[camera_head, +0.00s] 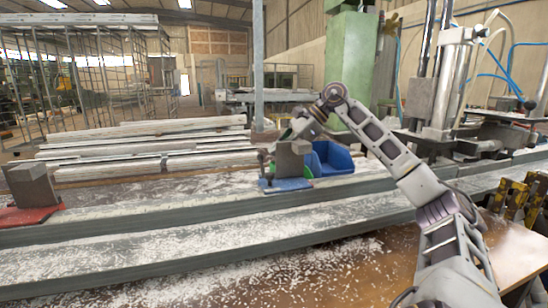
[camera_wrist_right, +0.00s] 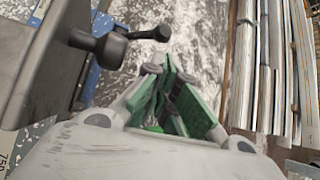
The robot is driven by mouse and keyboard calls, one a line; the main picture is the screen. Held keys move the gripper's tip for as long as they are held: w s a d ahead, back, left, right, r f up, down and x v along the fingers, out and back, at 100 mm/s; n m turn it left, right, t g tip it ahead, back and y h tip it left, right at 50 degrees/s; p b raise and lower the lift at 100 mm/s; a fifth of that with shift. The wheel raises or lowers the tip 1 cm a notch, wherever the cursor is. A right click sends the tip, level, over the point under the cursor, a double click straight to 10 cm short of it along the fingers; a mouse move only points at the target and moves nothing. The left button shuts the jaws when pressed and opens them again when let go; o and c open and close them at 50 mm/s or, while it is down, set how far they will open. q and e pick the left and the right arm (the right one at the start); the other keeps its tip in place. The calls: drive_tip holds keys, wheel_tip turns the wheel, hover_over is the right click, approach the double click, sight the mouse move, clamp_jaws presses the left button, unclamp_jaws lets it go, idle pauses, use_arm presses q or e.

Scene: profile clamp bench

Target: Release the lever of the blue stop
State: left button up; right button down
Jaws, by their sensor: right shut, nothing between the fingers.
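The blue stop has a grey block (camera_head: 291,161) on a blue base (camera_head: 287,184) and stands on the long grey rail. In the right wrist view its grey block (camera_wrist_right: 45,65) fills the upper left. Its black lever (camera_wrist_right: 113,44) sticks out from the block's side and ends in a dark knob (camera_wrist_right: 161,33). My right gripper (camera_wrist_right: 165,68) is shut and empty, with its green-padded fingers pointing towards the lever's side of the block. A small gap shows in the picture between the fingertips and the knob. My left gripper is not in view.
A second stop, a grey block (camera_head: 33,185) on a red base (camera_head: 28,216), stands at the far left of the rail. A blue bin (camera_head: 333,157) is behind the blue stop. Pale profiles (camera_head: 150,145) lie behind the rail. A clamp machine (camera_head: 450,80) stands at the right.

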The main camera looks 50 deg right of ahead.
drive_tip(key=v, duration=0.8)
drive_tip(key=shift+d+r, duration=0.2)
drive_tip(key=shift+r, duration=0.05)
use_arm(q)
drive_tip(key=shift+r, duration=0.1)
use_arm(e)
drive_tip(key=shift+s, duration=0.15)
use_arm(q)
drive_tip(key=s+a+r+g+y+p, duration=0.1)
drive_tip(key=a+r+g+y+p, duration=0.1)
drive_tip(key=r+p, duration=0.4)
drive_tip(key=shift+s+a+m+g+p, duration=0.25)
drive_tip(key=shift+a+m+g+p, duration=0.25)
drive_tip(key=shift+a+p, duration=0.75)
use_arm(e)
wheel_tip(320, 180, up, 9)
drive_tip(key=shift+p, duration=0.3)
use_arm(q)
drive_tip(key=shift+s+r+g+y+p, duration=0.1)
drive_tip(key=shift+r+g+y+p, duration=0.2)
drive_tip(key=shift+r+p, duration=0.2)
use_arm(e)
drive_tip(key=shift+r, duration=0.6)
